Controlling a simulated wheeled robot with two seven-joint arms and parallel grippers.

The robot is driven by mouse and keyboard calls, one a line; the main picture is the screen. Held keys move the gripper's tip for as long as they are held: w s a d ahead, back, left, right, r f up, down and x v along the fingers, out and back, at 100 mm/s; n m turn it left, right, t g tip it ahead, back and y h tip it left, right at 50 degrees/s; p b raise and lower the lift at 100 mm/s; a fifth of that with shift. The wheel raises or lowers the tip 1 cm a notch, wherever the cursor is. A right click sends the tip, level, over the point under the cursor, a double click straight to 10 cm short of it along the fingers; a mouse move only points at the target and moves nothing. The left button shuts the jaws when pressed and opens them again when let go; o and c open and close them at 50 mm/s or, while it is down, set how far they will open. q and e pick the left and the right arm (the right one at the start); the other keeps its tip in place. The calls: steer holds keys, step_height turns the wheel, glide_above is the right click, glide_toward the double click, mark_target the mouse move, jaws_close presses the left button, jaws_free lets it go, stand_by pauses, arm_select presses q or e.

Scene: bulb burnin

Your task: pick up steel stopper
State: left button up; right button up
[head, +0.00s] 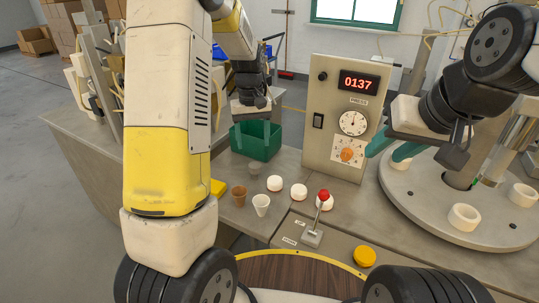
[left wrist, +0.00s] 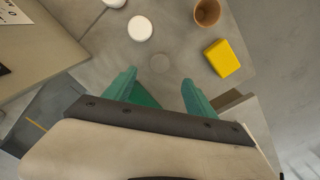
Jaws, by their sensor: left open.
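A small grey disc, which I take to be the steel stopper (head: 255,168), lies on the grey tabletop in front of a green box. It blends with the table; in the left wrist view this stopper (left wrist: 160,63) shows faintly just beyond and between the fingertips. My left gripper (left wrist: 159,79) is open and empty, teal fingers either side, above the table and apart from the disc. In the head view my left gripper (head: 254,122) hangs over the green box, its fingers hard to tell from it. My right gripper (head: 391,149) has its teal fingers apart and looks empty.
Close by are white discs (head: 275,183), a brown cup (head: 239,195), a white cup (head: 262,206), a yellow block (head: 218,187) and the green box (head: 262,146). A red-knobbed lever (head: 323,196) and a control panel (head: 337,90) stand to the right, beside a round plate (head: 425,217).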

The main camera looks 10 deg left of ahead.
mark_target(255, 165)
arm_select(q)
steer(key=shift+w+d+f, duration=0.1)
steer(key=shift+w+f, duration=0.15)
steer(key=shift+f, duration=0.2)
steer(key=shift+w+f, duration=0.2)
steer(key=shift+f, duration=0.25)
steer(key=f, duration=0.7)
steer(key=shift+s, duration=0.35)
jaws_close()
